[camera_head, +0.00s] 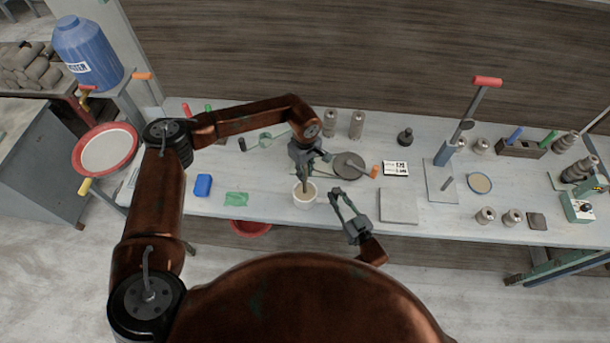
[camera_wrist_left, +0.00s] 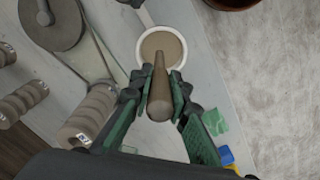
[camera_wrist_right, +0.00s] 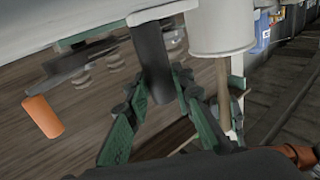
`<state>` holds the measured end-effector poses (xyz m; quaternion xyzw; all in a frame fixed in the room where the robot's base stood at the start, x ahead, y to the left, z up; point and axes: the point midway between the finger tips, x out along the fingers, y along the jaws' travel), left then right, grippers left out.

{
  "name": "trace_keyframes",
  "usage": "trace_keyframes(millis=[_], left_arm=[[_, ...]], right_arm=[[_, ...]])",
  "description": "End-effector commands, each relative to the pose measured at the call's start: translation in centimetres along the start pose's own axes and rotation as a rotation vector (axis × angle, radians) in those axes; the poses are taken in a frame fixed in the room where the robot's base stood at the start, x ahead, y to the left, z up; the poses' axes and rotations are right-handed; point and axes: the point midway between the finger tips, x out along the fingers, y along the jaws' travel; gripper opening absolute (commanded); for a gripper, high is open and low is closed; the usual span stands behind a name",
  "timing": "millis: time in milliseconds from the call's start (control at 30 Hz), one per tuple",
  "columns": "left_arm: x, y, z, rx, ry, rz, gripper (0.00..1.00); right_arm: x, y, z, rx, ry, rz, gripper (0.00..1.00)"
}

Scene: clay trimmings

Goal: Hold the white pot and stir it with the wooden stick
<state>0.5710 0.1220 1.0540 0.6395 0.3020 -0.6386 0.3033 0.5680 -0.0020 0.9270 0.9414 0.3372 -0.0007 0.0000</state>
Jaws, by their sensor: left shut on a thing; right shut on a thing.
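The white pot (camera_head: 305,200) stands near the front edge of the table, with brown contents (camera_wrist_left: 164,42) in the left wrist view. My left gripper (camera_head: 304,176) is shut on the wooden stick (camera_wrist_left: 160,100). The stick's far end is inside the pot. My right gripper (camera_head: 340,194) is to the right of the pot; in the right wrist view its fingers are around a dark upright grip (camera_wrist_right: 152,65), apparently the pot's handle. The pot (camera_wrist_right: 222,28) appears upside down there, with the stick (camera_wrist_right: 222,82) coming out of its mouth. The stick's lower end is hidden.
A grey round wheel (camera_head: 349,166) and an orange-handled tool (camera_head: 375,172) lie just behind my right gripper. A blue block (camera_head: 203,185) and green cloth (camera_head: 237,199) lie left of the pot. A grey slab (camera_head: 398,206) lies to the right.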

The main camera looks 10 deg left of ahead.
Motion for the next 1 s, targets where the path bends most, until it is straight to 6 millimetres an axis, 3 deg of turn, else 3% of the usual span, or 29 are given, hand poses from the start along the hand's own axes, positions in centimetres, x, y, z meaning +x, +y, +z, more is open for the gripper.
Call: trace_keyframes(millis=[1000], left_arm=[[-7.4, 0.0, 0.0, 0.000, 0.001, 0.000, 0.00]], right_arm=[[0.0, -0.1, 0.0, 0.000, 0.001, -0.001, 0.00]])
